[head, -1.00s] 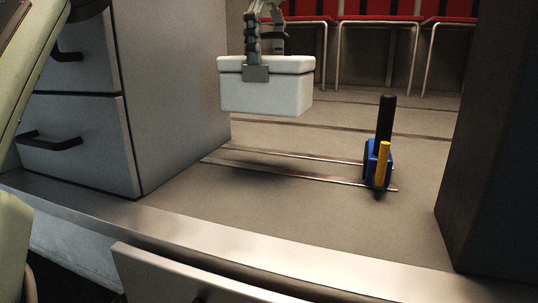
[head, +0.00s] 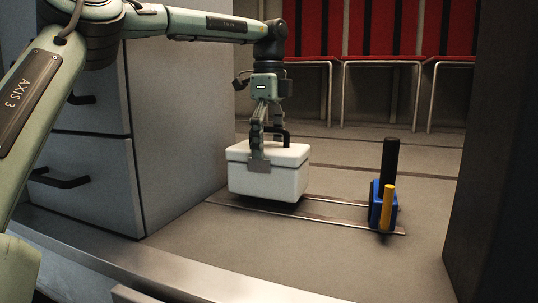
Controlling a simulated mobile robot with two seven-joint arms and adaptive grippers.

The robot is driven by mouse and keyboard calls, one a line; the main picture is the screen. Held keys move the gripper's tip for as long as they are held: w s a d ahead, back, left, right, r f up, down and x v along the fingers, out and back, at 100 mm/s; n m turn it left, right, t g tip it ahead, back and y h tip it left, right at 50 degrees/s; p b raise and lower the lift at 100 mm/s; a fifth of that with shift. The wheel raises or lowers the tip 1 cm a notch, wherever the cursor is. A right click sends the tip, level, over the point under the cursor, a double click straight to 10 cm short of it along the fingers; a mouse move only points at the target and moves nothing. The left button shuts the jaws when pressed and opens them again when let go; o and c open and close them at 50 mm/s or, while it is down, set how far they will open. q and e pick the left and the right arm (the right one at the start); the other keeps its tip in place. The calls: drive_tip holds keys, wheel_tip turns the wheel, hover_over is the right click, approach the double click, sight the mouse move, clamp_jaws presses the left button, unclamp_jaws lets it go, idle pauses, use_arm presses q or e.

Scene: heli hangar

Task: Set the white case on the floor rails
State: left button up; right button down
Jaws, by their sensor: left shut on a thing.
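The white case (head: 270,180) is a box with a lid, a dark handle on top and a grey latch plate in front. It is upright at the left part of the floor rails (head: 325,210), two thin metal strips on the floor. A dark shadow lies under its lower edge; I cannot tell whether it touches the rails. My left gripper (head: 268,142) comes down from above and is shut on the case at its top and front latch. My right gripper is not in view.
A blue block with a black cylinder and a yellow cylinder (head: 383,205) stands at the right end of the rails. A grey drawer cabinet (head: 178,110) is close on the left. A dark pillar (head: 500,170) bounds the right. Red seats (head: 385,40) line the back.

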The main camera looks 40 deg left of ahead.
use_arm(q)
drive_tip(key=shift+f, duration=0.8)
drive_tip(key=shift+f, duration=0.15)
drive_tip(key=o, duration=1.5)
drive_tip(key=shift+f, duration=0.1)
drive_tip(key=shift+o, duration=0.3)
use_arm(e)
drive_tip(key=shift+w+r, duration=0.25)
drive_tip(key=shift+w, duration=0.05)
